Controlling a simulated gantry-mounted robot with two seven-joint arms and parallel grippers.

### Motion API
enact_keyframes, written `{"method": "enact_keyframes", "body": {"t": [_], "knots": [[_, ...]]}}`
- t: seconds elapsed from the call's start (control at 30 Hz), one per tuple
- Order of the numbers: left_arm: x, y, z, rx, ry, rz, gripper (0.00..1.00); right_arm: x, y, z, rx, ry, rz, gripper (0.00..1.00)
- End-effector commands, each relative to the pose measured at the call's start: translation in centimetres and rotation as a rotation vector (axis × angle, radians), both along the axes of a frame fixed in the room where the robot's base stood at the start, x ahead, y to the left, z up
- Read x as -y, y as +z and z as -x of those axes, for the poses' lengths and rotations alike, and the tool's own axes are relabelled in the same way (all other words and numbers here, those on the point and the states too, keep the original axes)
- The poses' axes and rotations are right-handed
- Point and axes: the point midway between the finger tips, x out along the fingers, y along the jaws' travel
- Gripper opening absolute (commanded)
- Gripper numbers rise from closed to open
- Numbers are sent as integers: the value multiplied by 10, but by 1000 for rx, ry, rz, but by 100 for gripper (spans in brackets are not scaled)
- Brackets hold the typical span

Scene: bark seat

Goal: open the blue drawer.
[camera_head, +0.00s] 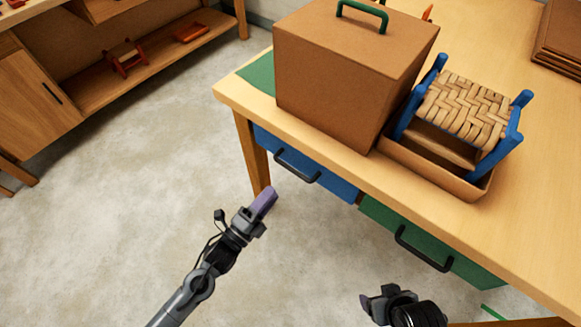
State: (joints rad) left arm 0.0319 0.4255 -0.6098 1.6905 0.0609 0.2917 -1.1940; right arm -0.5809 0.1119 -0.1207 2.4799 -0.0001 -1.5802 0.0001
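The blue drawer (333,184) is set under the front edge of the wooden table, and its front looks flush, so it appears closed. Its black bar handle (297,166) is at the left part of the drawer front. My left gripper (264,202) has purple fingertips pointing up toward the drawer. It is below and left of the handle, apart from it, and appears empty; the finger gap does not show clearly. My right gripper (372,302) is at the bottom edge, below the drawers, and its fingers are mostly hidden.
A green drawer (403,238) with a black handle is right of the blue one. On the table (532,215) stand a brown box (335,75) with a green handle and a blue woven stool (466,105) in a tray. Shelves (150,75) stand at upper left. The floor in front is clear.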

Motion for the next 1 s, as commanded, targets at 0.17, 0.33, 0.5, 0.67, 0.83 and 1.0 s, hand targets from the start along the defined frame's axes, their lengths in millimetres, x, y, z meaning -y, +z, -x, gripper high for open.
{"method": "enact_keyframes", "body": {"t": [0.17,0.33,0.5,0.67,0.83,1.0], "knots": [[12,4,-17,5,0,3,35,1,-8,-1,3,1,3,74],[29,9,-39,5,0,3,35,2,-18,-1,2,5,8,74],[45,15,-59,4,1,3,35,3,-27,-1,2,7,13,74],[56,18,-73,2,1,3,35,3,-33,-1,2,7,13,74],[61,21,-80,2,1,2,35,3,-35,0,2,6,12,74],[63,22,-82,1,1,2,35,2,-35,0,1,5,9,74]]}}
